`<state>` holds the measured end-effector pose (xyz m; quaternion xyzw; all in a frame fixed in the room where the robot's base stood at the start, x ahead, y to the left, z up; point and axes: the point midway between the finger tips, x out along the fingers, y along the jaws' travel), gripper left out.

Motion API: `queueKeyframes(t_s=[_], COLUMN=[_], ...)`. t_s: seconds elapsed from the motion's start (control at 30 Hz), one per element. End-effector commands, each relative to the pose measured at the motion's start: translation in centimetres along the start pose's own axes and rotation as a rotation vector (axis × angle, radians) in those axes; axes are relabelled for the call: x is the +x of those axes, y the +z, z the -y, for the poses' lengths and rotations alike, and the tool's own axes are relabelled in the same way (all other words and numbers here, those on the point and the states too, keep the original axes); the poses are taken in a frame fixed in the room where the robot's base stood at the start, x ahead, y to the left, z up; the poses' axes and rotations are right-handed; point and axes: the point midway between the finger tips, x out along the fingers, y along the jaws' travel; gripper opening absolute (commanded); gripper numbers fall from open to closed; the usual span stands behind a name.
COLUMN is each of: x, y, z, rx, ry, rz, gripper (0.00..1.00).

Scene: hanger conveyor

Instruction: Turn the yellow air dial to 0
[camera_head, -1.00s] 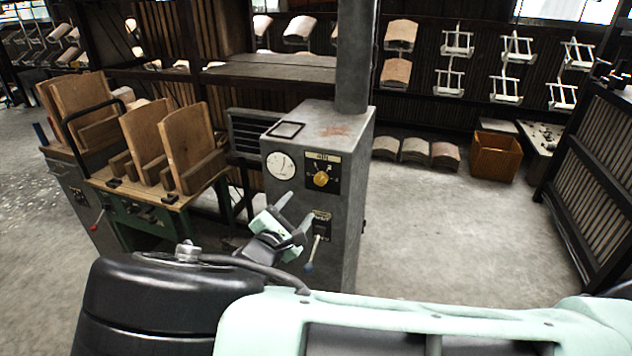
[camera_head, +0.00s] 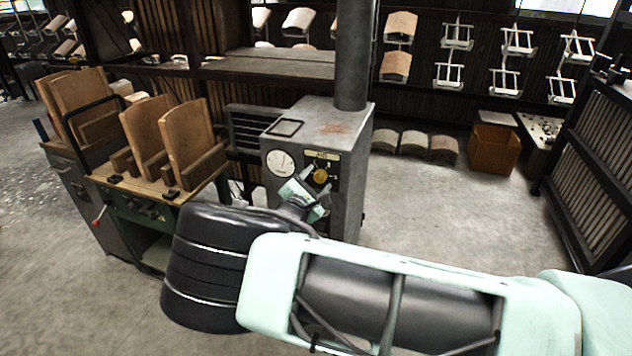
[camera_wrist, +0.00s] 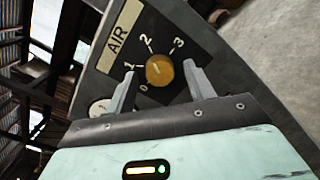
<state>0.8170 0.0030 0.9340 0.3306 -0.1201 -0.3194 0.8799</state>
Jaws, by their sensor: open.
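The yellow air dial (camera_wrist: 159,70) sits on a black plate marked AIR with the numbers 0, 1, 2 and 3. In the wrist view a pale mark on the knob points up and slightly right; I cannot tell for sure which number it meets. The dial also shows in the head view (camera_head: 320,174) on the front of the grey control box (camera_head: 351,207). My gripper (camera_wrist: 162,84) is open, with one finger to each side of the knob as seen from the wrist; I cannot tell whether they touch it. In the head view my gripper (camera_head: 312,188) is just below the dial, partly hidden by my arm.
A round white gauge (camera_head: 280,163) is left of the dial. A green-framed bench (camera_head: 150,193) with upright wooden boards stands to the left. A brown crate (camera_head: 494,150) and a dark slatted rack (camera_head: 600,165) are to the right. Open floor lies between.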

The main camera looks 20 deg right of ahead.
Motion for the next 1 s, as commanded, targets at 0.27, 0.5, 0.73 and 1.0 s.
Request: queueKeyframes(t_s=[0.27,0.5,0.73,1.0], x=[-0.03,-0.04,-0.04,-0.04], y=[0.01,0.01,-0.01,0.01], z=[0.01,0.03,0.06,0.1], rx=[0.0,-0.024,-0.132,-0.364], ry=[-0.001,0.0,0.005,0.016], rz=[0.0,0.001,0.007,0.019], gripper=[0.09,0.09,0.09,0.09])
